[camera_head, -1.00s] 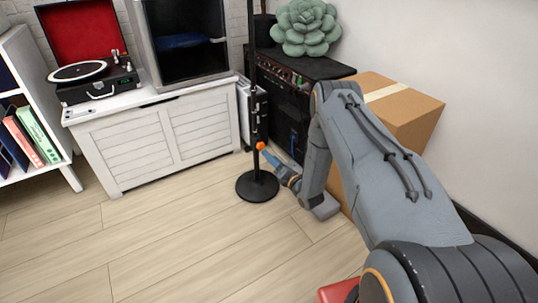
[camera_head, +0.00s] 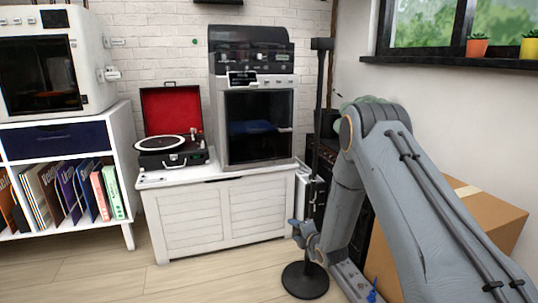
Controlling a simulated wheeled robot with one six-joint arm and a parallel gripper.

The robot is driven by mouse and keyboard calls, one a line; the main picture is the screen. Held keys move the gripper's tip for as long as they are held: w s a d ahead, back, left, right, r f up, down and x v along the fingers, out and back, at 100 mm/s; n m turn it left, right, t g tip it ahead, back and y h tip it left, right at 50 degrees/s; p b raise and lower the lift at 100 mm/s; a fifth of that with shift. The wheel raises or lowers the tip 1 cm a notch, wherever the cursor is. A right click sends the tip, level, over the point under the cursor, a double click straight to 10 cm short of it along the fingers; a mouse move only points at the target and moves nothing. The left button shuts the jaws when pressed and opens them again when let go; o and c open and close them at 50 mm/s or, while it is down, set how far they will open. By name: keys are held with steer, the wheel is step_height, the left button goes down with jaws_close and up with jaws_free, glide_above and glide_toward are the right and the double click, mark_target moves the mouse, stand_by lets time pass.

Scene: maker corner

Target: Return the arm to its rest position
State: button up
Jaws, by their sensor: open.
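My grey arm (camera_head: 410,190) rises from the lower right and bends at an elbow in front of the amplifier and cardboard box. Its forearm hangs down to my gripper (camera_head: 333,260), low in front of the black stand. The gripper's blue-tipped fingers are spread apart, and nothing shows between them. In this view the gripper overlaps the stand's pole; I cannot tell whether they touch.
A black pole stand (camera_head: 305,281) rises from a round base on the floor. A white cabinet (camera_head: 224,222) carries a red-lined record player (camera_head: 172,152) and a tall machine (camera_head: 256,110). A cardboard box (camera_head: 491,216) is at right. Floor at lower left (camera_head: 110,280) is clear.

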steer(key=s+a+r+m+g+h, duration=0.1)
steer(key=s+a+r+m+g, duration=0.25)
steer(key=s+a+r, duration=0.45)
steer(key=s+a+r+m+g+h, duration=0.1)
steer(key=s+a+r+m+g, duration=0.35)
steer(key=s, duration=0.65)
steer(key=s+r+m+g+h, duration=0.15)
steer(key=s+r+m, duration=0.3)
steer(key=s, duration=1.25)
steer(key=s+r+m+g, duration=0.3)
steer(key=s+r+m, duration=0.15)
steer(key=s, duration=1.35)
steer(key=d+r+m+p, duration=0.3)
steer(key=d+r+p, duration=0.7)
steer(key=r+p, duration=0.3)
steer(key=d+r+m+h+p, duration=0.1)
steer(key=d+r+m+p, duration=0.3)
steer(key=d+r+p, duration=0.7)
step_height(320, 180, up, 3)
steer(key=p, duration=0.6)
steer(key=shift+w, duration=0.35)
